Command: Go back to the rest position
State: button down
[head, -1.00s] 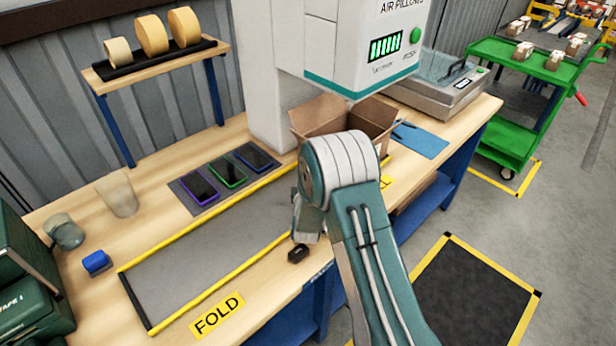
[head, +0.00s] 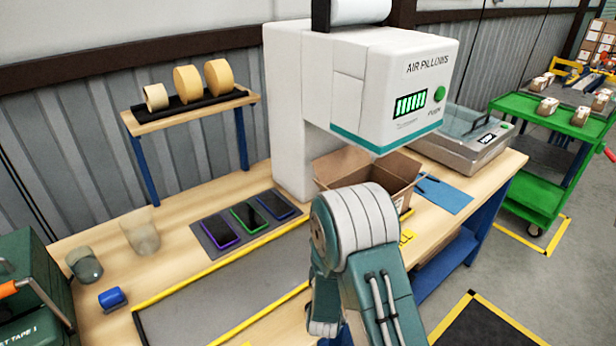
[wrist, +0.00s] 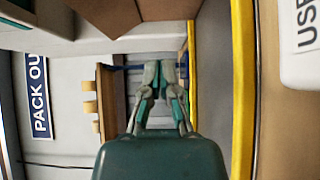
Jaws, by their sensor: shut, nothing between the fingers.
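My gripper (wrist: 160,85) shows in the wrist view with its two fingers close together and nothing between them. In the head view my arm is folded in front of the workbench (head: 180,243), and the fingers are hidden. An open carton (head: 400,170) stands on the bench behind my arm, under the white air pillow machine (head: 300,80). The yellow-edged grey fold mat (head: 215,300) lies bare on the bench.
Several phones (head: 248,217) lie on a dark mat. A clear cup (head: 140,232) and a blue item (head: 112,298) stand at the left. A shelf (head: 190,112) holds tape rolls. A green cart (head: 545,120) stands at the right; the floor before it is clear.

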jog(key=shift+w+d+r, duration=0.1)
jog(key=shift+d+r, duration=0.15)
jog(key=s+r+m+g+y, duration=0.2)
jog(key=s+r+m+g, duration=0.15)
jog(key=r, duration=0.45)
jog(key=s+r+m+g+y, duration=0.2)
jog(key=r+m, duration=0.2)
jog(key=r, duration=0.3)
jog(key=s+d+r+m+g, duration=0.1)
jog(key=s+r+m+g, duration=0.1)
jog(key=s, duration=0.6)
jog(key=s+d+r+m+g, duration=0.2)
jog(key=s+m, duration=0.1)
jog(key=s, duration=0.6)
jog(key=s+d+r+m+g, duration=0.2)
jog(key=s+r+m, duration=0.1)
jog(key=s, duration=0.6)
jog(key=shift+g+h, duration=0.35)
jog(key=shift+h, duration=0.05)
